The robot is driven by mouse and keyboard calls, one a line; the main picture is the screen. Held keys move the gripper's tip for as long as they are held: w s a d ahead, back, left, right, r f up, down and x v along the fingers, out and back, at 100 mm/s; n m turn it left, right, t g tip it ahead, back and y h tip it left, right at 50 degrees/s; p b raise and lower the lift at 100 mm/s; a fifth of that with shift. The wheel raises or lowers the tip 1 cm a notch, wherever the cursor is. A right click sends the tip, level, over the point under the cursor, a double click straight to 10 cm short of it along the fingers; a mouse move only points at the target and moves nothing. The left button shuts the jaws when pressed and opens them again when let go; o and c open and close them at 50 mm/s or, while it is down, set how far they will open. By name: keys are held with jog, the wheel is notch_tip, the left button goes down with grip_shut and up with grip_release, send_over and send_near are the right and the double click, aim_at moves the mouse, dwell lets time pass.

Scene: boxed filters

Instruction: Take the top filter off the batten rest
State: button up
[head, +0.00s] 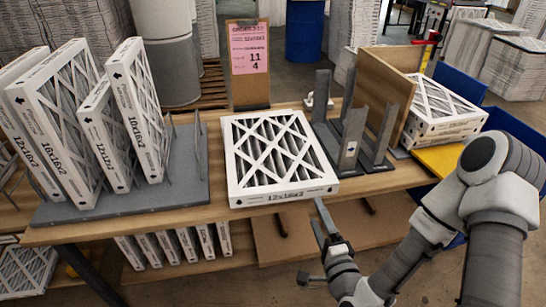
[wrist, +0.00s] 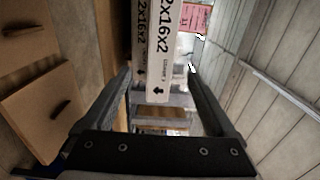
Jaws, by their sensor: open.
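A white-framed filter (head: 282,153) marked 12x16x2 lies flat near the middle of the wooden table. The wrist view, turned sideways, shows the upper filter's labelled edge (wrist: 164,50) with a second, darker filter edge (wrist: 139,30) beside it, so two are stacked. Battens under the stack cannot be made out. My gripper (head: 318,212) is just off the stack's front right corner, by the table's front edge. In the wrist view its fingers (wrist: 160,85) are open and apart, with the upper filter's edge seen between them. No contact with the filter is visible.
Several filters (head: 139,110) stand upright on a grey base (head: 190,165) at left. Grey metal uprights (head: 352,140) and a brown panel (head: 382,90) stand close right of the stack. A pink order sign (head: 249,48) stands behind. More filters (head: 445,110) are stacked at right.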

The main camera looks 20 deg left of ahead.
aim_at(307, 194)
jog(key=b+x, duration=0.3)
jog(key=x, duration=0.5)
jog(key=shift+w+a+b, duration=0.2)
jog(key=shift+w+b, duration=0.05)
jog(key=shift+b, duration=0.1)
jog(key=shift+x, duration=2.95)
jog(key=shift+s+a, duration=0.1)
jog(key=shift+s, duration=0.05)
jog(key=shift+c, duration=0.2)
jog(key=shift+r, duration=0.1)
grip_shut()
